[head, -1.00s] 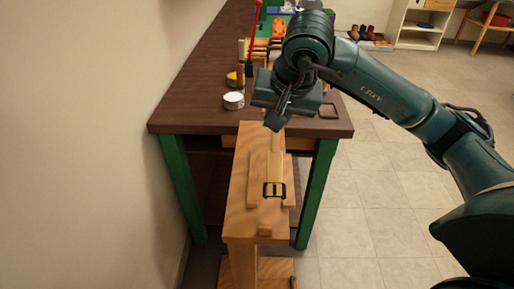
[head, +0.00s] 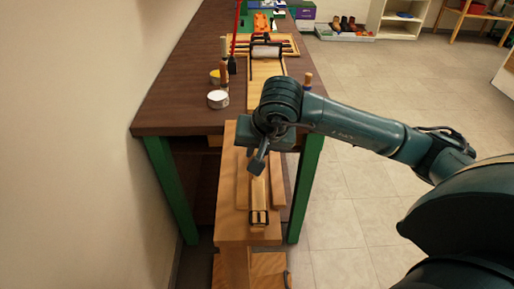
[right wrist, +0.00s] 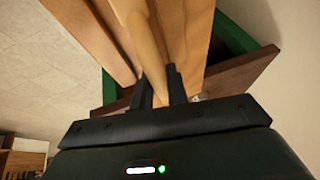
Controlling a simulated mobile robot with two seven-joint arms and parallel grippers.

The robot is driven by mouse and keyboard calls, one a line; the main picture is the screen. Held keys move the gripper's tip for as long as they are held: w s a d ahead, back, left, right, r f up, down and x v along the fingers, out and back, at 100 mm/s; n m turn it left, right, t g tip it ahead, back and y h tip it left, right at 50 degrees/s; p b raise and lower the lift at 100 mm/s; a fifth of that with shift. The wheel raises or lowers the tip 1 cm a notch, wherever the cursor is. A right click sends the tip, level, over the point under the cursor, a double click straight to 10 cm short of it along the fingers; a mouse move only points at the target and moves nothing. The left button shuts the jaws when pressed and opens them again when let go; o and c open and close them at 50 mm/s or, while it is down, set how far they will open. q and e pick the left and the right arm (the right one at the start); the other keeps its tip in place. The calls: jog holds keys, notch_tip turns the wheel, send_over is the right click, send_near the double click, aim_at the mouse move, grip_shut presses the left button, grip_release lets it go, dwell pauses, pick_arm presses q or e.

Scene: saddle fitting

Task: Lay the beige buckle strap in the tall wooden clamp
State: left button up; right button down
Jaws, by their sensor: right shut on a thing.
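The tall wooden clamp (head: 230,232) stands in front of the workbench, with upright wooden jaw boards on its top. The beige buckle strap (head: 258,192) runs lengthwise along the clamp, between the jaw boards as seen from above. Its dark buckle (head: 259,217) is at the near end. I cannot tell how deep the strap sits. My right gripper (head: 257,163) is over the far part of the clamp, shut on the strap. In the right wrist view the strap (right wrist: 143,40) passes between the two dark fingers (right wrist: 160,88). My left gripper is not in view.
The dark brown workbench (head: 175,100) with green legs stands behind the clamp. A white-topped tin (head: 218,99), a bottle and a wooden frame rest on it. A wall is close on the left; open tiled floor (head: 350,200) lies on the right.

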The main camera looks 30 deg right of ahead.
jog(key=c, duration=1.8)
grip_release()
jog(key=shift+f, duration=0.15)
jog(key=o, duration=0.4)
jog(key=shift+o, duration=0.2)
jog(key=shift+s+r, duration=0.1)
jog(key=shift+r, duration=0.6)
jog(key=v, duration=1.1)
jog(key=shift+s+f, duration=0.1)
jog(key=shift+s, duration=0.05)
